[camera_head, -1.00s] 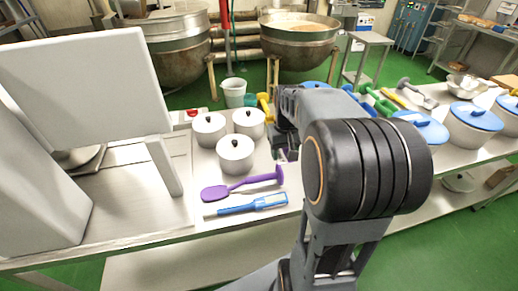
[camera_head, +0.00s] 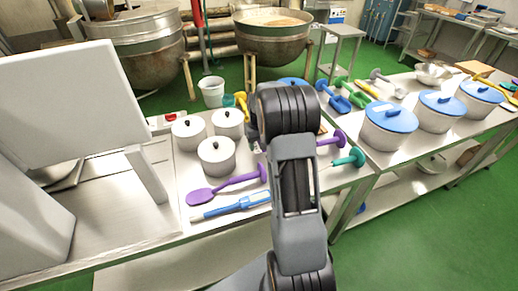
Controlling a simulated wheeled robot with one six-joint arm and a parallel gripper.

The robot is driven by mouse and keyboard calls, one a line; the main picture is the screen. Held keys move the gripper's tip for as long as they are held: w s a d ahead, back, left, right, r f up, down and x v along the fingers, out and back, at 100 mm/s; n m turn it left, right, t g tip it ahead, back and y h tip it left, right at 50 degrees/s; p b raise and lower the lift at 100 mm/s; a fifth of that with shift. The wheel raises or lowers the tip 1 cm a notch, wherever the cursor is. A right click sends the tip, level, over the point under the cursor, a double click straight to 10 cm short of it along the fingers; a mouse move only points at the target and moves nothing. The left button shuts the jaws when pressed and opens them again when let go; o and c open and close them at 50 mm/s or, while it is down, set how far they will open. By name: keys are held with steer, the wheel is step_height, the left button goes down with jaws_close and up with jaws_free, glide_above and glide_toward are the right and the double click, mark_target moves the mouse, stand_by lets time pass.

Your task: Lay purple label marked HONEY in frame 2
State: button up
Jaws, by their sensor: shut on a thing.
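My own arm fills the middle of the head view, and my gripper is hidden behind it. Only a small dark piece, perhaps of the wrist, shows at the arm's left edge. I cannot make out the purple HONEY label or any numbered frame on the table. Whatever the gripper holds is hidden too.
Three white lidded pots (camera_head: 216,156) stand on the steel table, with a purple spoon (camera_head: 228,185) and a blue tool (camera_head: 231,206) in front. Blue-lidded pots (camera_head: 389,127) and colored scoops (camera_head: 341,104) lie to the right. A large white panel (camera_head: 70,100) stands left.

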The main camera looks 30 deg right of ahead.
mark_target(258, 147)
steer(key=shift+f, duration=1.6)
steer(key=shift+f, duration=0.1)
steer(key=shift+f, duration=0.15)
steer(key=o, duration=1)
steer(key=shift+c, duration=0.2)
